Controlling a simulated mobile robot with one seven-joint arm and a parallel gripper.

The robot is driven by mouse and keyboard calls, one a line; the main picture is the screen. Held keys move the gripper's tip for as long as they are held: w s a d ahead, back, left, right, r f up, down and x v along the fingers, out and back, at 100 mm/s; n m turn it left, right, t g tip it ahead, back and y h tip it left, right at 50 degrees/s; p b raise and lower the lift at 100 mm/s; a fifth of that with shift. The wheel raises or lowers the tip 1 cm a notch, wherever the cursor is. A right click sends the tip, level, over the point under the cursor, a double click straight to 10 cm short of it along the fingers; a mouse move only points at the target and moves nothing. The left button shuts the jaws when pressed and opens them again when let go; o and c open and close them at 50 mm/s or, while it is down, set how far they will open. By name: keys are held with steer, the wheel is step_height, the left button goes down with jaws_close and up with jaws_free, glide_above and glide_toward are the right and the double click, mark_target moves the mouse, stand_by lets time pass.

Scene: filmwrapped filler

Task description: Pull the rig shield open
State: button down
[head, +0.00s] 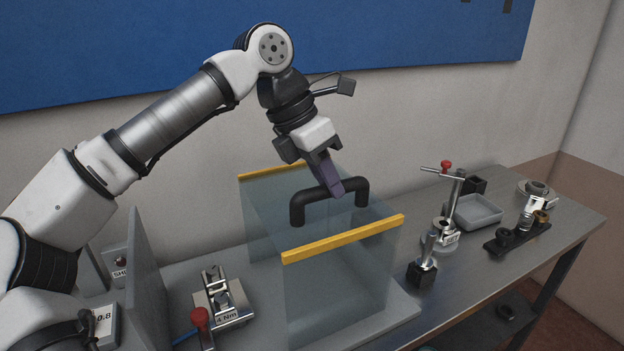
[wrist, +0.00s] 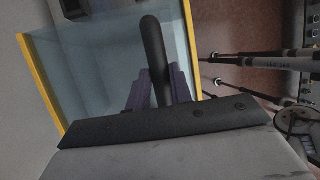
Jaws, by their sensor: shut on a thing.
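The rig shield (head: 345,275) is a clear box-like cover with yellow edge strips, standing on a grey base on the bench. A black bar handle (head: 298,209) arches over its top. My gripper (head: 337,190) reaches down from above, its purple fingers shut on the handle's crossbar. In the wrist view the dark handle (wrist: 152,45) runs down between the two purple fingers (wrist: 158,90). The shield's clear panel and yellow edge (wrist: 42,82) show around it. The far fingertip is partly hidden in the head view.
Left of the shield stands a metal clamp fixture (head: 222,300) with a red-knobbed lever (head: 200,318). To the right are a red-topped post stand (head: 447,205), a black-based metal part (head: 424,265), a grey tray (head: 478,212) and a black rack (head: 515,238). The bench's front right is clear.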

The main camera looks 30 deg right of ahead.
steer(key=c, duration=1.3)
jaws_free()
steer(key=shift+o, duration=0.2)
steer(key=b+v, duration=0.1)
steer(key=v, duration=1.3)
steer(key=shift+s, duration=0.1)
